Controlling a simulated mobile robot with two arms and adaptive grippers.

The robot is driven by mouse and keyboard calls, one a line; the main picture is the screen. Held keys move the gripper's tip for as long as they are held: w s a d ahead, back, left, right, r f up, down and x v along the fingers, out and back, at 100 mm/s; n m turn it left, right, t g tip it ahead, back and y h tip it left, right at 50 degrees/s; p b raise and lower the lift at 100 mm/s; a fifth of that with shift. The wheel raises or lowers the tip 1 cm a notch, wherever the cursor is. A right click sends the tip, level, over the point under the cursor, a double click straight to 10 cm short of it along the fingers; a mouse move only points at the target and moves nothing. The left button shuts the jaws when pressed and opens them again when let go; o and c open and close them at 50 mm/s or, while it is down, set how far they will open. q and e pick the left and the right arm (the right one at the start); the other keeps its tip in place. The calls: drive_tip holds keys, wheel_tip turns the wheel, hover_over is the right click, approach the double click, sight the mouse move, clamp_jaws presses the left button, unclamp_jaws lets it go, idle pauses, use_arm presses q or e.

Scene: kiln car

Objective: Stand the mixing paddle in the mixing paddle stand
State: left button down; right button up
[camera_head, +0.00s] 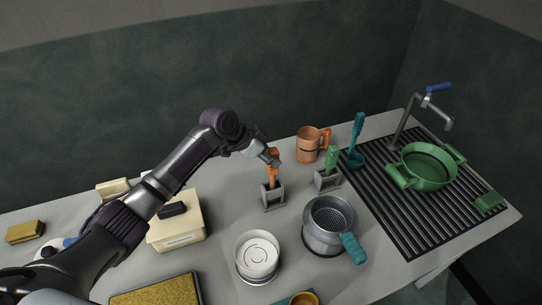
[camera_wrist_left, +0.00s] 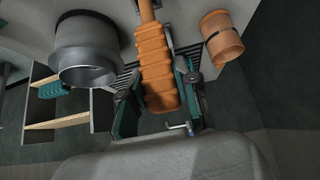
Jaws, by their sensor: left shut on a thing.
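The mixing paddle, with a ribbed orange handle (camera_head: 271,169), is upright above a small grey stand (camera_head: 273,199) in the head view. Its lower end meets the stand's top; I cannot tell how deep it sits. My left gripper (camera_head: 271,158) is shut on the upper handle. In the left wrist view the orange handle (camera_wrist_left: 158,75) lies between both fingers of my left gripper (camera_wrist_left: 160,98). A second grey stand (camera_head: 327,182) to the right holds a green-handled tool (camera_head: 331,156). My right gripper is not in view.
An orange mug (camera_head: 308,147) stands behind the stands. A grey pot with a strainer top (camera_head: 328,223) and a white round container (camera_head: 257,254) stand in front. A cream box (camera_head: 178,232) is left. A green basin (camera_head: 427,167) is on the slatted drainer at right.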

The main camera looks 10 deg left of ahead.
use_arm(q)
drive_tip(key=c, duration=0.8)
unclamp_jaws()
drive_tip(key=shift+o, duration=0.2)
drive_tip(key=shift+s+a+r+p, duration=0.25)
drive_tip(key=shift+a+r+p, duration=0.1)
drive_tip(key=shift+r+p, duration=0.35)
drive_tip(key=p+v, duration=0.5)
drive_tip(key=v, duration=0.1)
drive_tip(key=shift+p, duration=0.3)
drive_tip(key=shift+s+a+r, duration=0.1)
drive_tip(key=shift+a+r, duration=0.05)
drive_tip(key=shift+a, duration=0.05)
idle(0.3)
drive_tip(key=v, duration=1.1)
drive_tip(key=shift+a+r, duration=0.2)
drive_tip(key=shift+r, duration=0.15)
